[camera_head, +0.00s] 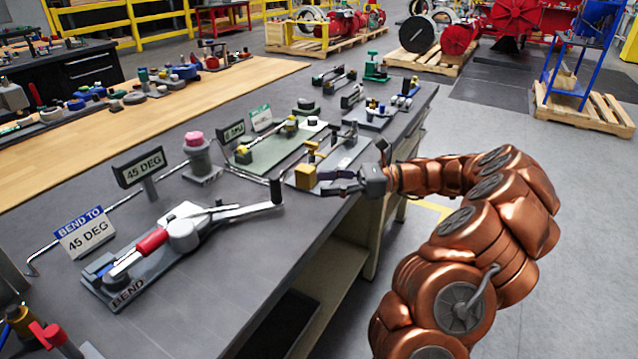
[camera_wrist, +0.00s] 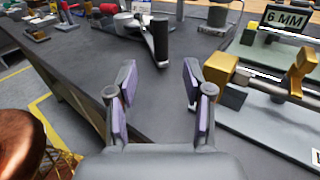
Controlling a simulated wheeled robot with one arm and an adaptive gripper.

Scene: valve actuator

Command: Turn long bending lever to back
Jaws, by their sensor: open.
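The tube bender (camera_head: 183,234) is mounted on a grey base marked BEND on the dark workbench. Its long bending lever (camera_head: 240,211) runs to the right and ends in an upright black grip (camera_head: 276,190). In the wrist view the black grip (camera_wrist: 160,38) stands beyond my fingertips, with the grey lever (camera_wrist: 146,36) beside it. My gripper (camera_head: 335,182) is at the bench's right side, right of the grip and apart from it. In the wrist view my gripper (camera_wrist: 160,80) is open, with nothing between its fingers.
A fixture with a yellow block (camera_head: 306,178) stands close by my gripper; the yellow block (camera_wrist: 221,68) is right of my fingers in the wrist view. A pink-topped post (camera_head: 197,150) and a 45 DEG sign (camera_head: 140,168) stand behind the bender. Bare bench lies in front of it.

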